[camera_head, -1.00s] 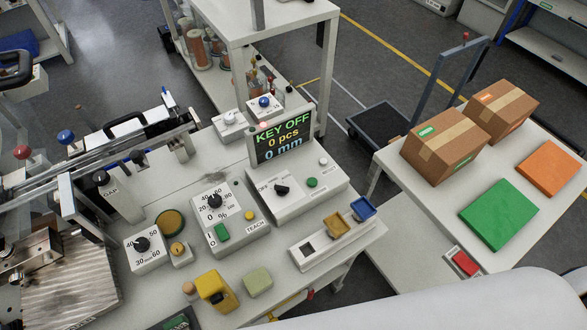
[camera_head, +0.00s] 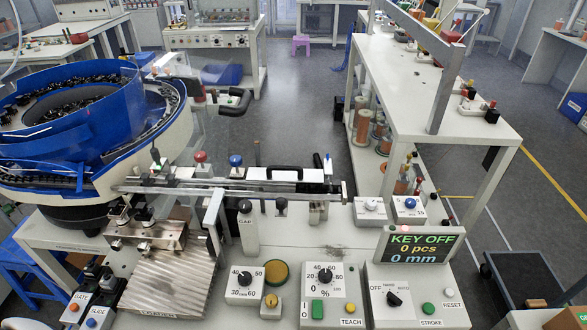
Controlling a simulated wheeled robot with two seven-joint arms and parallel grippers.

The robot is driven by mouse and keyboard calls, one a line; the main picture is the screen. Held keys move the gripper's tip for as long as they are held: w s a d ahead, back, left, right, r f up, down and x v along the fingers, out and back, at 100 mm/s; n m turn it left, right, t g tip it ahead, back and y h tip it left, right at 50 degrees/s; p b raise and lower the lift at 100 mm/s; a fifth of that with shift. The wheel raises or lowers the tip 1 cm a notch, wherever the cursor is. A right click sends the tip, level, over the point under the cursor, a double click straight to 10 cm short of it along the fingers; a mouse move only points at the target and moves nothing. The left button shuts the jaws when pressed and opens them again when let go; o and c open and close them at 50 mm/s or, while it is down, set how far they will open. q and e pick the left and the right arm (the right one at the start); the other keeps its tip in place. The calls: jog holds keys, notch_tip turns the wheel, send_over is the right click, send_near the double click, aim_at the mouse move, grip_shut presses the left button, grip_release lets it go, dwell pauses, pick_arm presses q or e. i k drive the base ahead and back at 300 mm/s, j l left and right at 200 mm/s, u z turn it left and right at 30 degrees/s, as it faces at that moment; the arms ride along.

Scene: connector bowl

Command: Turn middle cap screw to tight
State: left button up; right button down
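A long metal feed track (camera_head: 225,188) runs left to right behind the control panels. Along it are a red knob (camera_head: 200,157), a blue knob (camera_head: 236,160) and a black bar handle (camera_head: 284,170). A black-topped GAP post (camera_head: 247,228) and a smaller dark knob (camera_head: 281,206) stand in front of it. A metal block with small fittings (camera_head: 145,230) sits at the track's left end. I cannot tell which small part is the middle cap screw, or how tight it is. Neither of my grippers is in view.
A blue bowl feeder (camera_head: 70,115) stands at the left. Dial boxes (camera_head: 243,284) and a KEY OFF display (camera_head: 421,245) occupy the front bench. A white shelf table (camera_head: 430,115) stands behind right. A grey finned block (camera_head: 172,277) lies front left.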

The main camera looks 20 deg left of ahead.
aim_at(142, 248)
jog(key=u, duration=0.4)
jog(key=k+u, duration=0.15)
jog(key=u, duration=0.7)
jog(key=k+j+u, duration=0.1)
jog(key=u, duration=0.3)
